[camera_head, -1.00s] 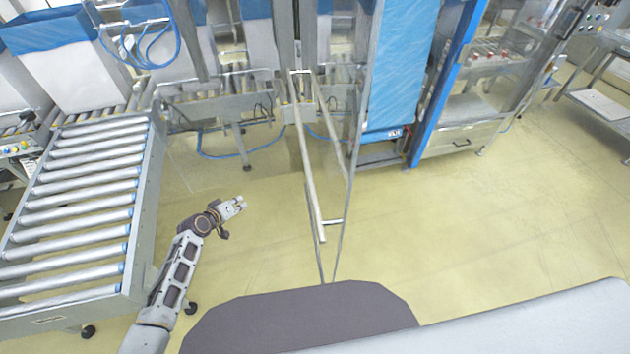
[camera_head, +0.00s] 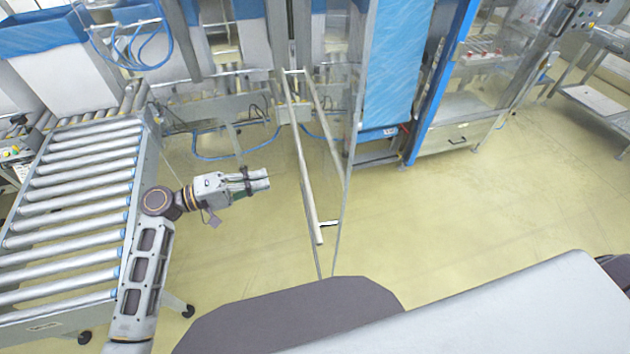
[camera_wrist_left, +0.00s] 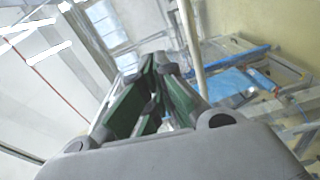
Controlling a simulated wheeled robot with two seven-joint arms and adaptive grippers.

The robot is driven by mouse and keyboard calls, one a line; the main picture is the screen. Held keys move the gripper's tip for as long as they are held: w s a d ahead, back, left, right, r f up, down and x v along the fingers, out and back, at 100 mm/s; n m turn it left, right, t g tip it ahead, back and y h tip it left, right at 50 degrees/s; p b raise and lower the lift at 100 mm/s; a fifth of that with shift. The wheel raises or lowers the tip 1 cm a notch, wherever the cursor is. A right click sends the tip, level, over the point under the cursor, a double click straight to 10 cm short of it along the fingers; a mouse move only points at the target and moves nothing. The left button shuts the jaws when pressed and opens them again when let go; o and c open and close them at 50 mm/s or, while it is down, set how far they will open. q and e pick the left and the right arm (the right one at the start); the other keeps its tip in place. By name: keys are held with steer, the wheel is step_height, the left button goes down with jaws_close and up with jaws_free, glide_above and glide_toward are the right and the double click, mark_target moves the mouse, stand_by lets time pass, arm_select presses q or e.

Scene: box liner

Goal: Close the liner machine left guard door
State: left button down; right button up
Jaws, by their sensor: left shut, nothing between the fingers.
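The left guard door (camera_head: 341,215) stands open in the head view, a clear panel in a thin metal frame jutting out from the machine towards me. A long pale handle bar (camera_head: 303,160) runs along its left side. My left gripper (camera_head: 268,180) is shut and empty, to the left of the handle bar, pointing right, with a gap between them in the picture. In the left wrist view its green-lined fingers (camera_wrist_left: 158,65) are close together, and a pale bar (camera_wrist_left: 190,45) passes just right of them. My right gripper is not in view.
A roller conveyor (camera_head: 75,205) stands at the left, close to my left arm. Blue-lined boxes (camera_head: 70,75) stand behind it. The blue-framed machine (camera_head: 440,85) is right of the door. Yellow floor (camera_head: 450,220) is clear to the right of the door.

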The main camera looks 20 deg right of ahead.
arm_select(q)
steer(key=s+g, duration=0.2)
steer(key=s, duration=0.1)
steer(key=shift+m, duration=0.3)
steer(key=shift+d, duration=0.1)
steer(key=p, duration=0.4)
glide_toward(329, 180)
steer(key=d, duration=0.6)
steer(key=shift+s+d+r, duration=0.25)
steer(key=shift+s+d, duration=0.05)
steer(key=shift+s, duration=0.1)
steer(key=shift+d, duration=0.25)
steer(key=shift+d+f, duration=0.1)
steer(key=shift+d, duration=0.05)
